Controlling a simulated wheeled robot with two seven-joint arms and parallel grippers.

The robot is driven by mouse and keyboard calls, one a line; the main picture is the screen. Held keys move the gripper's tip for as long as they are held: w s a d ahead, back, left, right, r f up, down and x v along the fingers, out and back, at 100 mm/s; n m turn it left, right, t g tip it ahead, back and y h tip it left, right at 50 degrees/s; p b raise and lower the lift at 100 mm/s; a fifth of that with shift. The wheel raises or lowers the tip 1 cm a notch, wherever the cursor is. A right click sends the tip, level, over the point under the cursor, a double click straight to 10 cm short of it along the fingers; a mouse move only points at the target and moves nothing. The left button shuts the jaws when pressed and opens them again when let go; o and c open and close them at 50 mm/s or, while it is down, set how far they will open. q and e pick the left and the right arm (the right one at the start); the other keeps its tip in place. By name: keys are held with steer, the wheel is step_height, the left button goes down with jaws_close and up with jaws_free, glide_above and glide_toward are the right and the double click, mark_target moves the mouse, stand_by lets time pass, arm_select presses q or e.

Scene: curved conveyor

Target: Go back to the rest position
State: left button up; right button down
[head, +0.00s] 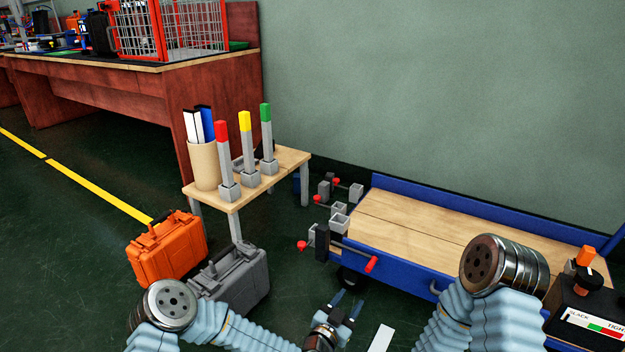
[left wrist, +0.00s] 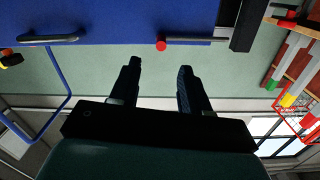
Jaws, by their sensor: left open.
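My left gripper (head: 347,301) is at the lower middle of the head view, in front of the blue cart (head: 400,270). Its two dark fingers stand apart with nothing between them. In the left wrist view, which looks upside down, the open fingers (left wrist: 157,80) show with a gap between them and the green wall behind. The cart's blue side (left wrist: 110,20) fills the top of that view, apart from the fingers. My right arm's elbow shows at the right of the head view, but the right gripper is out of sight.
A blue cart with a wooden top and red-tipped clamp handles (head: 371,264) stands by the wall. A small table (head: 290,160) holds red, yellow and green posts. Orange (head: 168,250) and grey (head: 240,280) cases stand on the floor. A black control box (head: 580,305) is at right.

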arm_select(q)
steer(key=s+a+f+n+g+y, duration=0.45)
steer(key=s+a+f+g, duration=0.35)
steer(key=s+a+f, duration=0.5)
steer(key=s+a+f+n+g+y, duration=0.2)
steer(key=s+a+n+g, duration=0.4)
steer(key=s+a, duration=0.7)
step_height(320, 180, up, 16)
steer(key=d+p, duration=0.1)
steer(key=p, duration=1.5)
steer(key=shift+t, duration=0.3)
steer(key=shift+f+n, duration=0.1)
steer(key=shift+n, duration=0.15)
